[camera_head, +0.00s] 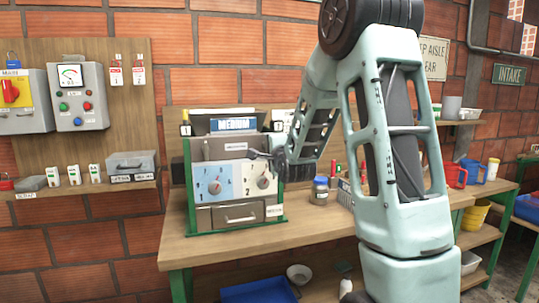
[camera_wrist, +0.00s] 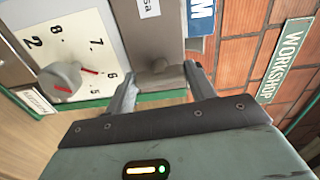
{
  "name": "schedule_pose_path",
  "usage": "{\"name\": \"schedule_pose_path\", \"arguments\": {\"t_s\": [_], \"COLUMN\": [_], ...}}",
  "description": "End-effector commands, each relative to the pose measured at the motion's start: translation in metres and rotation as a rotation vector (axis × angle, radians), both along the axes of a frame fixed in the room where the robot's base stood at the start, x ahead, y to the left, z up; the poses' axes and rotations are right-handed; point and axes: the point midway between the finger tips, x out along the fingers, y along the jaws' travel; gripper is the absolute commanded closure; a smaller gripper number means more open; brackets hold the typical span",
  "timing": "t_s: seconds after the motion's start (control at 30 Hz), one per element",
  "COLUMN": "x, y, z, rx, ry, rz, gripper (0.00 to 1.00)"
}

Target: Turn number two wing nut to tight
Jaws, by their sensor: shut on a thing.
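The machine (camera_head: 192,222) stands on the workbench with a grey cover plate above its two dials. A small grey wing nut (camera_wrist: 159,77) sits on that plate, and my fingers are on either side of it in the wrist view. My gripper (camera_head: 262,155) reaches in from the right to the upper right of the machine's front, and it also shows in the wrist view (camera_wrist: 161,70). It is shut on the wing nut. My own gripper and arm hide the nut in the head view, and no number on it can be read.
The dial marked 2 has a grey knob (camera_wrist: 62,82) close beside my fingers; this knob also shows in the head view (camera_head: 264,182). The dial marked 1 has another knob (camera_head: 214,187). A jar (camera_head: 319,190) stands right of the machine. The bench front is clear.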

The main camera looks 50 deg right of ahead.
Motion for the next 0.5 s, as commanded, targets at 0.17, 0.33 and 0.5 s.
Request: {"name": "schedule_pose_path", "arguments": {"t_s": [0.17, 0.33, 0.5], "x": [-0.0007, -0.0006, -0.0006], "y": [-0.0007, -0.0006, -0.0006], "z": [-0.0014, -0.001, -0.0008], "rx": [0.046, 0.063, 0.067], "ry": [-0.026, -0.037, -0.039], "rz": [-0.002, -0.002, -0.002], "gripper": [0.68, 0.68, 0.68]}}
